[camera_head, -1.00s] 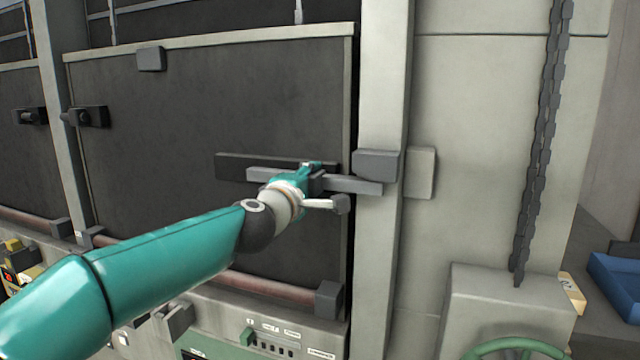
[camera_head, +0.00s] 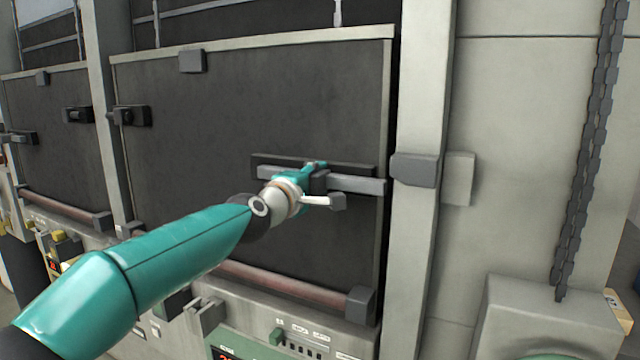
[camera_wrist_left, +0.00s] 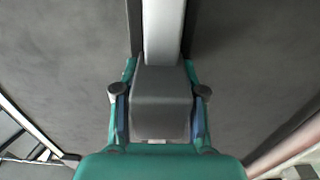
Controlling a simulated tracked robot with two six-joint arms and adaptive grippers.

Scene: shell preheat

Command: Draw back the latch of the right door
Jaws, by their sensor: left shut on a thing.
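The right door (camera_head: 230,110) is a large dark panel with a pale frame, and it is closed. Its latch is a light grey sliding bar (camera_head: 360,186) on a dark backing plate (camera_head: 268,160). The bar's right end stops near the door's right edge, short of the grey keeper block (camera_head: 414,169) on the post. My left gripper (camera_head: 318,180) is at the bar. In the left wrist view, its fingers (camera_wrist_left: 160,112) are shut on the latch's dark grey handle block (camera_wrist_left: 160,88), with the bar (camera_wrist_left: 163,30) behind it. My right gripper is not in view.
A pale post (camera_head: 422,240) stands right of the door, with a hanging chain (camera_head: 585,150) farther right. A reddish rail (camera_head: 285,282) runs below the latch, above a control panel (camera_head: 290,340). Another dark door (camera_head: 50,150) is at the left.

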